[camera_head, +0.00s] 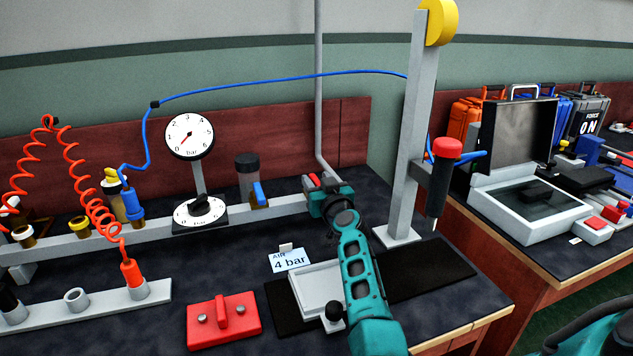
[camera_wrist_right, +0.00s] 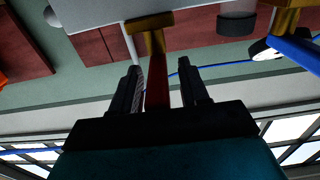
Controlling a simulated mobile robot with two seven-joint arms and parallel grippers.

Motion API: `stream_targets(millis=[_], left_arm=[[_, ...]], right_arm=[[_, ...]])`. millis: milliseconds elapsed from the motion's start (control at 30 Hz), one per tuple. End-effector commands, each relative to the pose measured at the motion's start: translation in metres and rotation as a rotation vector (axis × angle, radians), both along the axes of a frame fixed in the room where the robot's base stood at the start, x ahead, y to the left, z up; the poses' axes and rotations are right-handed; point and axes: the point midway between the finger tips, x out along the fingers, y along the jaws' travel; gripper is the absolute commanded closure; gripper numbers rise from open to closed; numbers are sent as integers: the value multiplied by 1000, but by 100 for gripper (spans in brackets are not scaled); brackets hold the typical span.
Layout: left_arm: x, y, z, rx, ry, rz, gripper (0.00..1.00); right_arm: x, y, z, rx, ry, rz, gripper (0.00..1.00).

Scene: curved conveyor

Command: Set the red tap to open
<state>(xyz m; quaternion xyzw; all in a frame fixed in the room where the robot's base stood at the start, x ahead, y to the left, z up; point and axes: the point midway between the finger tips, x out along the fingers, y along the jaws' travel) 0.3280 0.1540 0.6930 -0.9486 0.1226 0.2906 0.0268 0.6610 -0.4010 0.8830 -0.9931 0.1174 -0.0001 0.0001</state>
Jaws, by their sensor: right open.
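The red tap (camera_head: 312,181) is on the right end of the grey pipe rail, mostly hidden behind my right gripper (camera_head: 326,188). In the right wrist view the tap's red lever (camera_wrist_right: 157,88) extends from a brass valve body (camera_wrist_right: 150,38). My right gripper (camera_wrist_right: 162,85) is open there, with the lever between its two fingers, nearer the left one. I cannot tell whether the lever touches that finger. My left gripper is not in view.
A blue tap (camera_head: 259,194) sits on the rail left of the red one. A gauge (camera_head: 190,136) stands farther left. A grey post (camera_head: 408,140) with a hanging red-topped tool (camera_head: 442,170) stands to the right.

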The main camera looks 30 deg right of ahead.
Motion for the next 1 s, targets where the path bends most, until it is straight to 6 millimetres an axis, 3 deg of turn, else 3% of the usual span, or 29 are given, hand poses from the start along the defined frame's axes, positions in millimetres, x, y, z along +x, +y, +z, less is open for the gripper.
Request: stream_targets(millis=[67, 500, 1000], left_arm=[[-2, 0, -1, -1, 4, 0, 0], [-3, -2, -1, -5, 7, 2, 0], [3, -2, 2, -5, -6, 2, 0]], right_arm=[[0, 0, 0, 0, 0, 0, 58], [0, 0, 0, 0, 0, 0, 100], [1, 0, 0, 0, 0, -2, 100]])
